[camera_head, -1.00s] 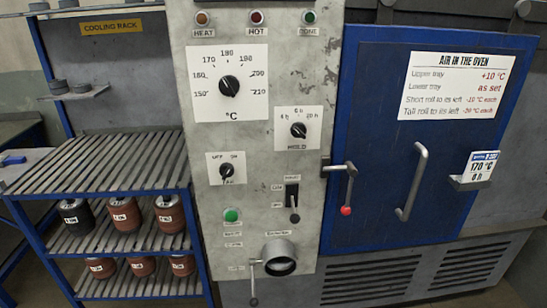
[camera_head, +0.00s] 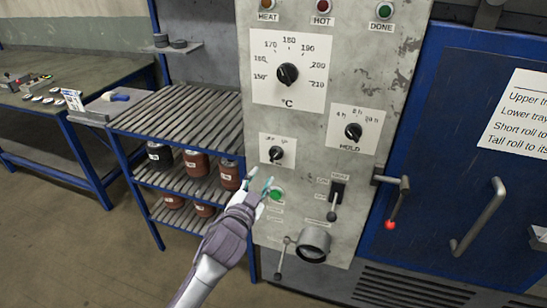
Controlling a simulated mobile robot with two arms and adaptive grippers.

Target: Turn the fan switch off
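The fan switch (camera_head: 276,153) is a small black rotary knob on a white label plate on the grey control panel. Its pointer looks tilted up and to the right, toward the right-hand mark, but it is small. My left gripper (camera_head: 260,180) is just below and left of the knob, in front of the panel. Its two teal fingertips are apart with nothing between them, and I see no contact with the knob. My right gripper is out of view.
A green button (camera_head: 277,194) sits just beside my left fingertips. The temperature dial (camera_head: 288,74), hold dial (camera_head: 353,132) and a black lever switch (camera_head: 335,198) share the panel. The blue oven door (camera_head: 450,150) is at right, the cooling rack (camera_head: 180,116) at left.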

